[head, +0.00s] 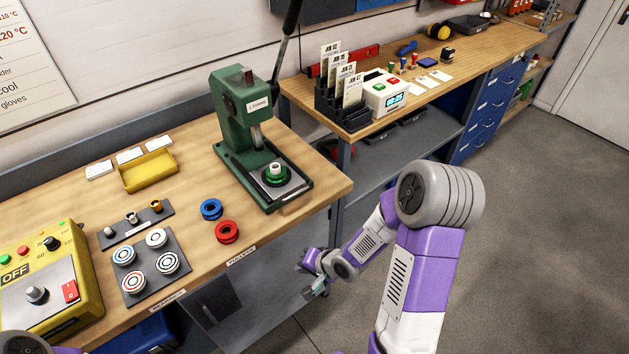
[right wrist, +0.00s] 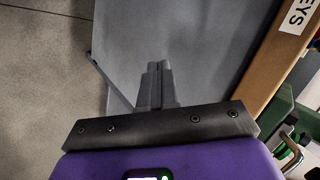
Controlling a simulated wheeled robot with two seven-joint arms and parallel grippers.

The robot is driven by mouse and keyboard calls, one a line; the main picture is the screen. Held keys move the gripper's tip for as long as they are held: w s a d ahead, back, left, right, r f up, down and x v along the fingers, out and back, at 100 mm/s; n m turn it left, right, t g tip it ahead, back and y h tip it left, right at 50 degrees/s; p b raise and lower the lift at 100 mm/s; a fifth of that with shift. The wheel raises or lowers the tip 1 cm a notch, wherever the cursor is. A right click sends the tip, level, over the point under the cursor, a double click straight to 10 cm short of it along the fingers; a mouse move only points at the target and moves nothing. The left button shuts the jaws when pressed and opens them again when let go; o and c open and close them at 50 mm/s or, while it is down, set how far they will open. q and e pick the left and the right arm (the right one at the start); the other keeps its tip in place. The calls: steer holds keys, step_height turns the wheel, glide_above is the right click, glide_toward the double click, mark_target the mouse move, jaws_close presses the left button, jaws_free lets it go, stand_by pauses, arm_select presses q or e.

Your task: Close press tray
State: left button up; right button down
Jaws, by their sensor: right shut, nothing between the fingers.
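The green arbor press (head: 232,135) stands at the right end of the near bench. Its tray, a grey metal plate (head: 294,186), lies in the press base near the bench's right edge. A green round part with a white piece on top (head: 275,174) sits on the tray under the ram. I cannot tell how far the tray is out. My right gripper (head: 318,291) is below the bench's front edge, apart from the press. In the right wrist view its fingers (right wrist: 158,82) are together and empty, before a grey panel. My left gripper is not in view.
Blue (head: 211,209) and red (head: 227,232) pulleys lie left of the press. A dark mat (head: 151,281) holds several round parts. A yellow control box (head: 48,292) stands at the left. The bench edge (head: 330,203) lies between my right gripper and the press. The floor at right is clear.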

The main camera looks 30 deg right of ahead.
steer(key=s+d+r+m+t+h+p, duration=0.1)
steer(key=d+r+m+t+p, duration=0.3)
steer(key=r, duration=0.7)
steer(key=s+d+r+m+h+p, duration=0.1)
steer(key=s+d+r+m+p, duration=0.1)
steer(key=d+r, duration=0.6)
steer(key=w+a+f+b, duration=0.1)
steer(key=w, duration=0.5)
steer(key=w+a+f+b, duration=0.1)
steer(key=w+f, duration=0.1)
steer(key=w, duration=0.4)
steer(key=shift+w+a+f, duration=0.15)
steer(key=shift+w+a, duration=0.1)
steer(key=shift+a, duration=0.15)
